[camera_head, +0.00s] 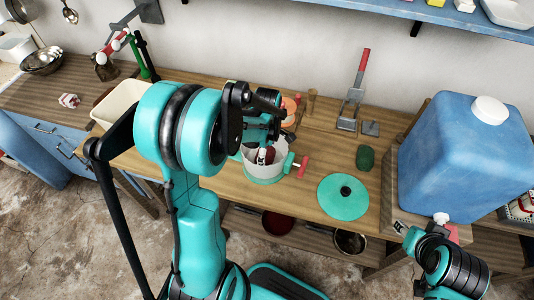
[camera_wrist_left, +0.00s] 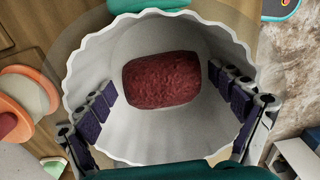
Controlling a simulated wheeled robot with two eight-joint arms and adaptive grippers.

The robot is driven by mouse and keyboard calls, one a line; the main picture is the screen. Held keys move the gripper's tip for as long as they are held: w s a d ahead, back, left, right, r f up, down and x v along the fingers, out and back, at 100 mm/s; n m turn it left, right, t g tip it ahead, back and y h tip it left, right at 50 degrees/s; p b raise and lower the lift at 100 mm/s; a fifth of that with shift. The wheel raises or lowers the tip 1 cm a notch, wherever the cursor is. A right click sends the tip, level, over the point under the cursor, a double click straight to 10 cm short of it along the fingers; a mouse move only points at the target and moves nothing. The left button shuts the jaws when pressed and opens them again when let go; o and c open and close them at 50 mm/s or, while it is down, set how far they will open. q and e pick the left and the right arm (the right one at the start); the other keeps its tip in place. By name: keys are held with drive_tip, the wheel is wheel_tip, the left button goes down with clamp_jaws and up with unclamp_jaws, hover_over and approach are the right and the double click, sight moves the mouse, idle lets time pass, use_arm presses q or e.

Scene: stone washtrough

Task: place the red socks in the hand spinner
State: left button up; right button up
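The red socks (camera_wrist_left: 160,80) show as a dark red, rounded bundle at the bottom of the white basket of the hand spinner (camera_wrist_left: 135,40). In the head view the hand spinner (camera_head: 264,179) is a white tub with a teal base and a red-handled crank on its right. My left gripper (camera_head: 264,155) reaches down into it. In the left wrist view its purple-padded fingers are spread on either side of the socks, with gaps visible, and hold nothing. My right gripper (camera_head: 405,232) is at the lower right, below the blue tank; its fingers are too small to judge.
A teal round lid (camera_head: 343,197) lies on the wooden bench right of the spinner. A dark green lump (camera_head: 365,158) sits behind it. A large blue tank (camera_head: 465,155) stands at the right. A cream tub (camera_head: 119,103) is at the left. Bare bench (camera_head: 315,160) lies between spinner and lid.

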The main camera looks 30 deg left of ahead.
use_arm(q)
drive_tip(key=shift+r, duration=0.1)
drive_tip(key=shift+r+p, duration=0.3)
drive_tip(key=shift+r, duration=0.05)
wheel_tip(320, 180, up, 11)
drive_tip(key=p, duration=0.4)
drive_tip(key=s+d+r+m+t, duration=0.3)
drive_tip(key=s+d+m, duration=0.2)
drive_tip(key=m, duration=0.5)
drive_tip(key=s+d+r+m+t, duration=0.3)
drive_tip(key=s+d+m+t, duration=0.1)
drive_tip(key=m, duration=0.6)
drive_tip(key=shift+s+d+r+m, duration=0.15)
drive_tip(key=shift+s+d+m, duration=0.25)
drive_tip(key=shift+s, duration=0.75)
drive_tip(key=shift+f+b, duration=0.8)
drive_tip(key=shift+b, duration=0.05)
